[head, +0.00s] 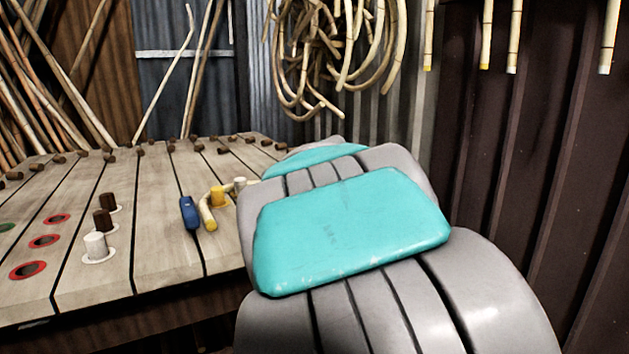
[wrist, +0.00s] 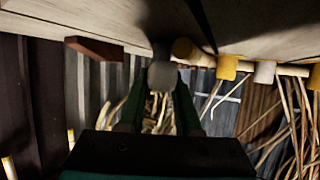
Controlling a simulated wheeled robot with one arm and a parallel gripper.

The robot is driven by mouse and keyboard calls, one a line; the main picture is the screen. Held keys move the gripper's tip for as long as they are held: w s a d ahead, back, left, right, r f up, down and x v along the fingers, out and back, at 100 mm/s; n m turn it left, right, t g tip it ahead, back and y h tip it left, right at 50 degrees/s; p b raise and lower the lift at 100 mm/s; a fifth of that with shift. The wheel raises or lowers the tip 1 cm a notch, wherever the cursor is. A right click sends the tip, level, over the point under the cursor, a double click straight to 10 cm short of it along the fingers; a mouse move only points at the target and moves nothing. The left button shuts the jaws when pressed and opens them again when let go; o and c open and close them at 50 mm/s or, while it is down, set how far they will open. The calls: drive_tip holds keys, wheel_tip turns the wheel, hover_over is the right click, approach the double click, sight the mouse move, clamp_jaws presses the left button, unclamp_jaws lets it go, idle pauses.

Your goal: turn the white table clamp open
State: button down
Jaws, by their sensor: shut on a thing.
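In the wrist view my gripper (wrist: 161,88) has its two dark green fingers on either side of a rounded pale grey knob, the white table clamp (wrist: 161,73) as far as the shadow lets me tell. The knob sits at the table's edge, and the fingers are shut on it. How far the clamp is turned cannot be told. In the head view my grey and teal arm hides the gripper and the clamp.
The plank table (head: 150,180) has a rattan rod (head: 207,214), a yellow peg (head: 217,197), a white peg (head: 239,184) and a blue-handled tool (head: 189,213) near my arm. A reddish-brown block (wrist: 95,49) is beside the gripper. Rattan coils (head: 325,50) hang behind.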

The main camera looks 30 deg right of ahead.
drive_tip(key=shift+d+r+n+t+y+p, duration=0.15)
drive_tip(key=shift+n+t+y+p, duration=0.8)
drive_tip(key=shift+n+y, duration=0.7)
drive_tip(key=shift+d+n+y+p, duration=0.15)
drive_tip(key=shift+n+y+p, duration=0.3)
drive_tip(key=shift+n+y, duration=0.65)
drive_tip(key=shift+d+n+y, duration=0.1)
drive_tip(key=shift+n+y, duration=0.25)
drive_tip(key=shift+y, duration=0.4)
drive_tip(key=c, duration=0.6)
unclamp_jaws()
drive_tip(key=shift+s, duration=0.2)
drive_tip(key=b+v, duration=0.1)
drive_tip(key=v, duration=0.6)
drive_tip(key=shift+s+r, duration=0.1)
drive_tip(key=shift+s, duration=0.15)
